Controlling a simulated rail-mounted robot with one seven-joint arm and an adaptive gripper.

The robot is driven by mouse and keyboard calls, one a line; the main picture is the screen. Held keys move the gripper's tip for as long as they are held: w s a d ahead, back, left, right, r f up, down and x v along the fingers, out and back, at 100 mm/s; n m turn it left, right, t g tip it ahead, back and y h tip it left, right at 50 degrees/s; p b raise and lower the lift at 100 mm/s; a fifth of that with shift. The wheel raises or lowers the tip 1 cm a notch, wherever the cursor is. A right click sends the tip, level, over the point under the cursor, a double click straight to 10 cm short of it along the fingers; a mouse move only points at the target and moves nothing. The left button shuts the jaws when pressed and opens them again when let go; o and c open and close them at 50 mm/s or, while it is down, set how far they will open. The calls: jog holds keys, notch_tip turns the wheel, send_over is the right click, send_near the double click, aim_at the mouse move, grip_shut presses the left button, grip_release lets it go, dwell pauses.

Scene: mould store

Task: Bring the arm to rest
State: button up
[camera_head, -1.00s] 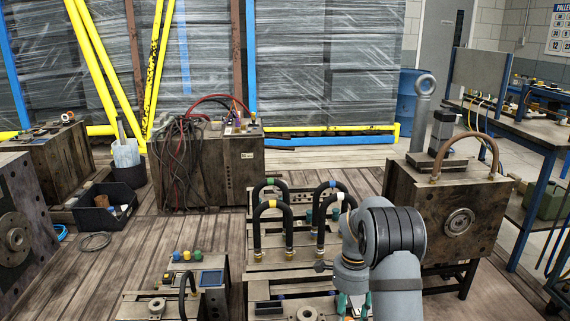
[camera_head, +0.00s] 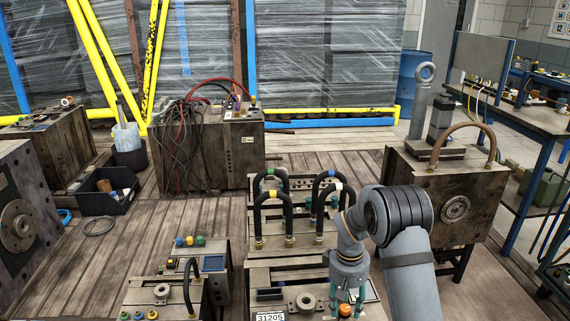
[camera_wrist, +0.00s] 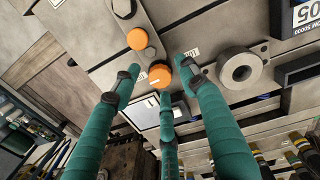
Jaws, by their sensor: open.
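My arm hangs in the lower right of the head view, with my gripper (camera_head: 347,298) pointing down over the mould plate with the 31205 label (camera_head: 270,316). Its teal-wrapped fingers are spread open. An orange-topped knob (camera_head: 345,310) shows just below them. In the wrist view the three fingers of my gripper (camera_wrist: 160,75) stand apart, and the orange knob (camera_wrist: 160,76) shows between their tips. Nothing is seen held. I cannot tell whether a finger touches the knob.
Black hose loops (camera_head: 275,205) stand on the mould behind my gripper. A mould block with a brown hose (camera_head: 445,205) stands close on the right, a control box (camera_head: 213,265) to the left. Wooden floor (camera_head: 120,255) is open at left. A workbench (camera_head: 520,120) is far right.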

jog(key=n, duration=0.4)
jog(key=shift+n+p, duration=0.4)
jog(key=shift+d+r, duration=0.1)
